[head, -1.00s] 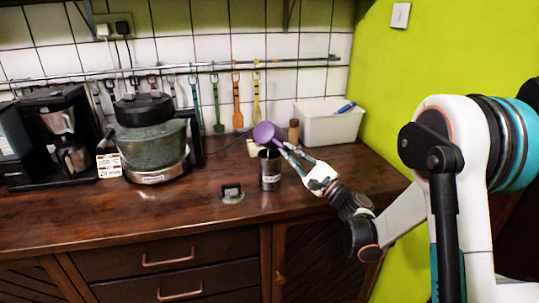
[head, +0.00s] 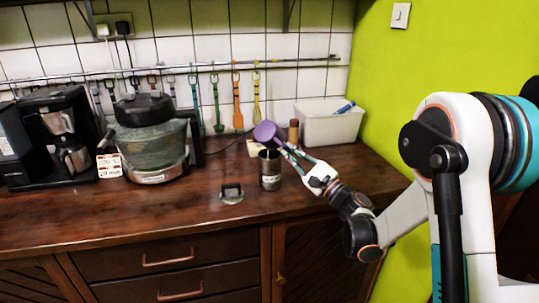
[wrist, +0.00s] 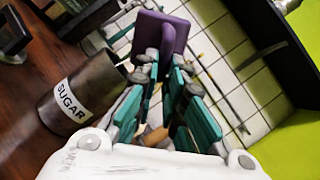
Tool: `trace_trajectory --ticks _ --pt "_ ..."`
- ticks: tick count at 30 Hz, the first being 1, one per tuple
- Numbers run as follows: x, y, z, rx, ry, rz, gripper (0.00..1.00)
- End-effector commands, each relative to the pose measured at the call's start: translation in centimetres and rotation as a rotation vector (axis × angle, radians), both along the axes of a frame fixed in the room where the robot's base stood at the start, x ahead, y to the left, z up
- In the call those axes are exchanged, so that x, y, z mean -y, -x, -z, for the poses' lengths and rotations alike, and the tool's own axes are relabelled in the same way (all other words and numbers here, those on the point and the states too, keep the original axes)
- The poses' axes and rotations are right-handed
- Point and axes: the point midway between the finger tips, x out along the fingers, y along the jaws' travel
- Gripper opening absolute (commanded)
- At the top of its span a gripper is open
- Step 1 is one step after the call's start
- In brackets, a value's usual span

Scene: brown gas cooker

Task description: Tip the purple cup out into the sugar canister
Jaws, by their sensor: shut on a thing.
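The purple cup (head: 265,131) is held in the air by my gripper (head: 282,146), above the sugar canister and close to its mouth. In the head view the cup looks tilted, and its inside is hidden. In the wrist view my gripper (wrist: 163,72) is shut on the purple cup (wrist: 162,30), which shows past the teal fingers. The sugar canister (head: 270,172) is a dark metal cylinder standing upright and open on the wooden counter. Its SUGAR label shows in the wrist view, where the canister (wrist: 95,82) is left of my fingers. Its contents are not visible.
A brown spice jar (head: 294,131) and a white bin (head: 330,124) stand behind my gripper. A small dark object (head: 231,194) lies on the counter left of the canister. A large pot (head: 148,145) and a coffee maker (head: 62,140) stand further left. The front counter is clear.

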Motion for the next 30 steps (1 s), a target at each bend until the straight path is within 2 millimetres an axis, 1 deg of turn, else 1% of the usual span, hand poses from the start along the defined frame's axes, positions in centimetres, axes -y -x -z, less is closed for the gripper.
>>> trace_trajectory --ticks 3,6,8,17,30 --pt "-0.01 0.0 0.01 0.015 0.01 0.002 0.0" --pt "-0.11 0.17 0.01 0.143 0.1 0.013 0.0" --pt "-0.19 0.27 0.0 0.193 0.138 0.017 0.0" --pt "-0.27 0.4 0.05 0.256 0.186 0.021 0.0" --pt "-0.65 0.78 0.23 0.593 0.433 0.039 0.0"
